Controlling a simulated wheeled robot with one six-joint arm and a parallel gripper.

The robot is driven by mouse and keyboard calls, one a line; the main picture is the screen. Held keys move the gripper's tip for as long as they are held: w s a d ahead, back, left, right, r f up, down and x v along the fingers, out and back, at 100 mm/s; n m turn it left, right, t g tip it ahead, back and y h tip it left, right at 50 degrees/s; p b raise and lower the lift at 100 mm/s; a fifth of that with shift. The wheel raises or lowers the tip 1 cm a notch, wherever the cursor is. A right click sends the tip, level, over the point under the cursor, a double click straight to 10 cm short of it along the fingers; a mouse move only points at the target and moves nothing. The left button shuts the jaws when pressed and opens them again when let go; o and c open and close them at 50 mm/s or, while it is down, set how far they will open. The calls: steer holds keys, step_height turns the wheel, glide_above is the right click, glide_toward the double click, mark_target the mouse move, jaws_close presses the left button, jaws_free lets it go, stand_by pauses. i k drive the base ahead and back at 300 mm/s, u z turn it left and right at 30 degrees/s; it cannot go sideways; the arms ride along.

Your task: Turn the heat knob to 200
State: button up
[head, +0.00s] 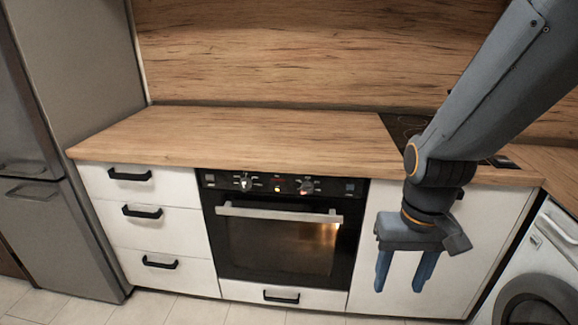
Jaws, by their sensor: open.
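The oven (284,242) is built in under the counter, with its door shut and a warm glow inside. Its black control panel (262,183) has a left knob (243,182) and a right knob (305,187), with small lit indicators between them. The markings are too small to read, so I cannot tell which knob is for heat or where it points. My gripper (402,276) points down, open and empty, to the right of the oven and in front of a white cabinet door. It is apart from both knobs.
The oven handle (280,212) juts out below the knobs. White drawers (153,231) with black handles are on the left, beside a grey fridge (82,100). A washing machine (540,270) stands at the right. The wooden counter (250,140) is clear, with a dark hob at its right.

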mark_target(307, 187)
steer(key=z, duration=1.3)
steer(key=k, duration=1.1)
steer(key=u, duration=1.65)
steer(key=i, duration=0.5)
steer(key=u, duration=0.05)
